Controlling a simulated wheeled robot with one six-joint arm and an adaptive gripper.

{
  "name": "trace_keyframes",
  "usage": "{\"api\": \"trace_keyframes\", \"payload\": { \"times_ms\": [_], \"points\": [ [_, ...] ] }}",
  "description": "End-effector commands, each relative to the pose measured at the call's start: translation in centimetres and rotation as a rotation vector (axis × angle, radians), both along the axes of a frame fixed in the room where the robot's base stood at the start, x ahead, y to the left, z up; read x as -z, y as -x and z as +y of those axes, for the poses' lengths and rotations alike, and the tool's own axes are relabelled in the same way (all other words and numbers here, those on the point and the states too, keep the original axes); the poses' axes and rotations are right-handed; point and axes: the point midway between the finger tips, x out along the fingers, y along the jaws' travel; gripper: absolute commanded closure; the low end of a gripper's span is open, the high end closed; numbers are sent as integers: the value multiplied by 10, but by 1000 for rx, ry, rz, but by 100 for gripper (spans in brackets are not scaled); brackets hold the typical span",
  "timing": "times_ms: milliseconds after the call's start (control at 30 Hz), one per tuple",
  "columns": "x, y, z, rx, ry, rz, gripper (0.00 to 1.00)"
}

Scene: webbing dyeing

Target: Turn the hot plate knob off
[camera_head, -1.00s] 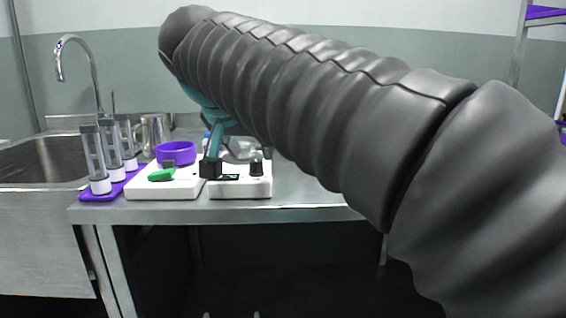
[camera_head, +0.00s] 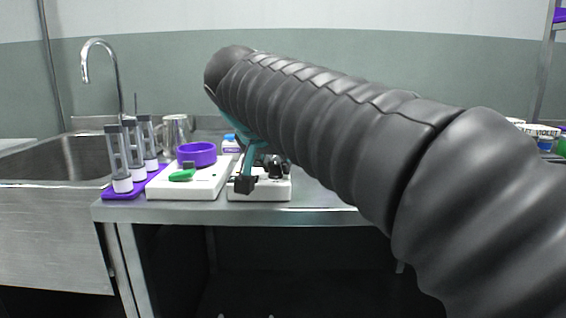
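Two low white devices stand side by side on the steel table. The left one (camera_head: 207,187) carries a purple bowl (camera_head: 197,154) and a green knob or lever (camera_head: 182,175) at its front. The right one (camera_head: 262,194) has a dark knob (camera_head: 278,167) on its front right part. I cannot tell for sure which is the hot plate. My arm hides part of the area behind.
A purple rack (camera_head: 122,194) with several clear tubes stands at the table's left end. A metal jug (camera_head: 176,131) and a small white bottle with a blue cap (camera_head: 230,144) stand behind. The sink (camera_head: 60,158) and tap (camera_head: 104,62) are at left. Tubs (camera_head: 535,131) are at right.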

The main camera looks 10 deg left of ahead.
Motion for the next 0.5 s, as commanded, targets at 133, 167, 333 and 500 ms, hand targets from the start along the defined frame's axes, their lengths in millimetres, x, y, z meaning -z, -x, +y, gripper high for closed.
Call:
{"api": "trace_keyframes", "payload": {
  "times_ms": [133,167,333,500],
  "points": [
    [0,0,0,-4,-1,0,100],
    [0,0,0,-7,-1,0,100],
    [0,0,-1,-49,-2,-1,100],
    [0,0,-1,-144,-1,-1,100]
  ]
}}
